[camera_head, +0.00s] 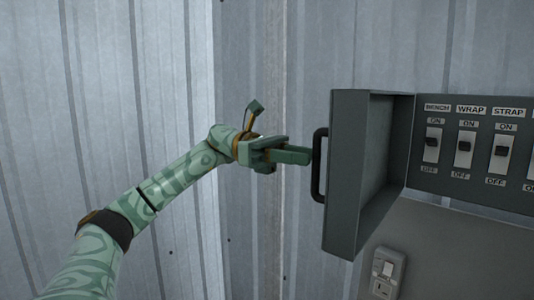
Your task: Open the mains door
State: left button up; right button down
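The mains door (368,180) is a dark grey, shallow metal panel. It stands swung open to the left of the switch panel (480,150), with its inner side in view. A black bar handle (318,165) is on its left edge. My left gripper (308,156), on a green patterned arm, points right with its fingertips at the handle's left side. I cannot tell whether they touch it. The fingers overlap in this view, so their opening is hidden. My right gripper is not in view.
The panel carries a row of switches labelled BENCH, WRAP and STRAP (508,113), with ON and OFF marks. A small grey switch box (382,272) is on the wall below. Corrugated metal walls (110,100) meet in a corner behind my arm.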

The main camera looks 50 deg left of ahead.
pick_arm(q)
jog(key=v, duration=1.3)
